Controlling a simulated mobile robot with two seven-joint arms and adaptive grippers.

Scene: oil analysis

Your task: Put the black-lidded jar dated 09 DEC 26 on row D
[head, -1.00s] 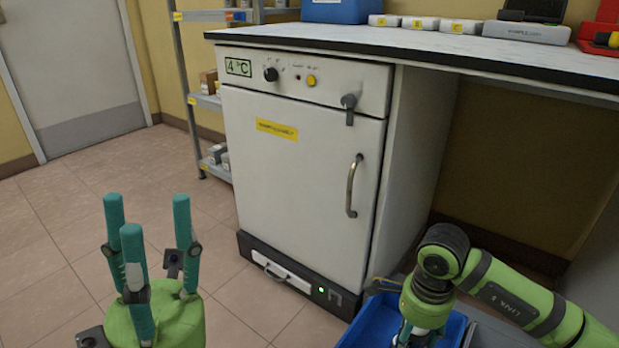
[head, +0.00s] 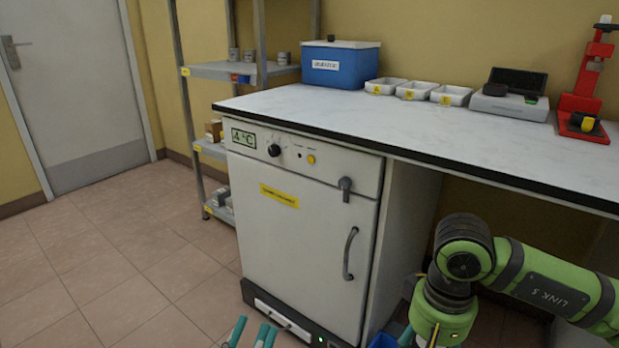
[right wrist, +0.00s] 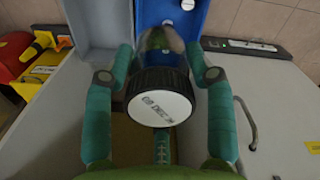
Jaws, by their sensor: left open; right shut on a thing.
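The jar (right wrist: 158,98) shows in the right wrist view with a black ribbed lid and a white top. Its printed date begins "09 DEC"; I cannot read the rest clearly. My right gripper (right wrist: 165,85) is shut on the jar, with teal fingers on both sides. A metal shelf rack (head: 220,70) stands left of the white cabinet. Its yellow row labels are too small to read.
The white cabinet (head: 300,235), reading 4 °C, is closed under the worktop (head: 400,125). On the worktop are a blue cooler box (head: 335,72), white trays (head: 418,91), a grey instrument (head: 510,105) and a red stand (head: 583,100). A blue bin (right wrist: 215,18) lies behind the jar.

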